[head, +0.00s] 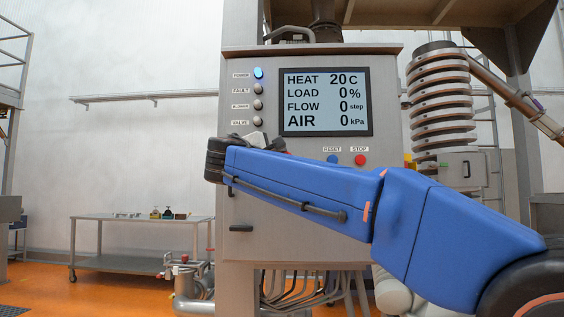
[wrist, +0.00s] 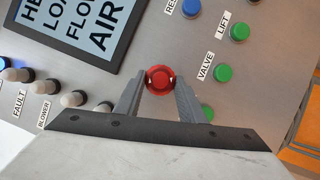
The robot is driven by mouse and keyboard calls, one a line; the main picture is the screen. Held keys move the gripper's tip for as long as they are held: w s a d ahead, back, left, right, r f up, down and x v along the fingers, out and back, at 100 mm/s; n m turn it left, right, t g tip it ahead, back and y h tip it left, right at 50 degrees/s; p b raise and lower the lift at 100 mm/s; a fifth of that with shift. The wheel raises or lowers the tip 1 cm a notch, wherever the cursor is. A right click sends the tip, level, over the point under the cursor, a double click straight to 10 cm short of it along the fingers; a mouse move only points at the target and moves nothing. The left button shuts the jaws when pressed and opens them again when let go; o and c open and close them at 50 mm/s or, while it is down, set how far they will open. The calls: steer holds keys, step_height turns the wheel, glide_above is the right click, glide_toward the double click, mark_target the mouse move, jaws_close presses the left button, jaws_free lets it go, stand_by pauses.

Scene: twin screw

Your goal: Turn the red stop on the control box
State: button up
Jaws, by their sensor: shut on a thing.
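The red stop (wrist: 160,80) is a round red knob with small white marks on its face. It shows in the wrist view on the grey front of the control box (wrist: 130,88). My gripper (wrist: 160,86) has one grey finger on each side of the knob and is shut on it. In the head view the control box (head: 285,255) stands in the middle, and my blue arm reaches across its front. The arm hides most of my gripper and the gripped knob there.
The screen (head: 324,102) reads heat 20 C and zero for load, flow and air. A blue reset button (head: 332,159) and a smaller red button labelled STOP (head: 361,160) sit below it. Green buttons (wrist: 223,73) lie right of the knob. A metal table (head: 140,218) stands left.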

steer(key=shift+m, duration=0.5)
steer(key=o, duration=1)
steer(key=shift+o, duration=0.2)
steer(key=v, duration=1.7)
steer(key=shift+s+r, duration=0.15)
steer(key=shift+r, duration=0.05)
